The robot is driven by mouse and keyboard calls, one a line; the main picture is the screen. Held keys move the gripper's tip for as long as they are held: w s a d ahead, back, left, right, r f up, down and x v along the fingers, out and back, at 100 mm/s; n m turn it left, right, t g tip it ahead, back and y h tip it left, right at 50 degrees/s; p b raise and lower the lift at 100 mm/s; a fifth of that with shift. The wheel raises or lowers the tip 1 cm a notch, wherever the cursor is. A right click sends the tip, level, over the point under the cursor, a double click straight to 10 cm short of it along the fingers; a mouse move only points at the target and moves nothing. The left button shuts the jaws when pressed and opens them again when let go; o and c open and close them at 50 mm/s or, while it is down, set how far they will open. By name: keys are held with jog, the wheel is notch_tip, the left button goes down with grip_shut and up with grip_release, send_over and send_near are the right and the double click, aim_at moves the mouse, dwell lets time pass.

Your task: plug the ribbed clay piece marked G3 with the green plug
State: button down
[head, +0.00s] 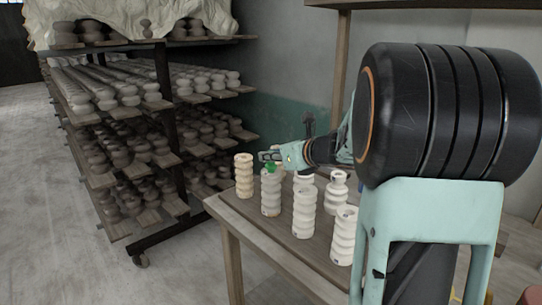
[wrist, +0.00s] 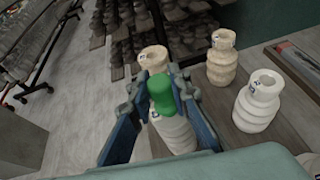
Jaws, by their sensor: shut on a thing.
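My gripper (head: 268,157) is shut on the green plug (head: 271,168), which also shows between the fingers in the wrist view (wrist: 162,96). The plug is at the top of a ribbed clay piece (head: 271,195). In the wrist view that piece (wrist: 176,132) is directly beneath the plug, its mouth hidden by the plug. I cannot tell whether the plug is inside the mouth or just above it. Several other ribbed clay pieces stand upright on the table, with small dark marks too small to read. I cannot tell which piece is G3.
The cream piece (head: 244,176) stands close to the left of the plug. Other pieces (head: 304,212) and (head: 344,236) stand to the right, along the wooden table (head: 262,243). A rack (head: 165,105) loaded with clay pieces stands to the left. A flat framed item (wrist: 297,62) lies on the table.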

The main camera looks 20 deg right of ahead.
jog(key=shift+f+b, duration=0.75)
jog(key=shift+b, duration=0.05)
jog(key=c, duration=1.7)
grip_release()
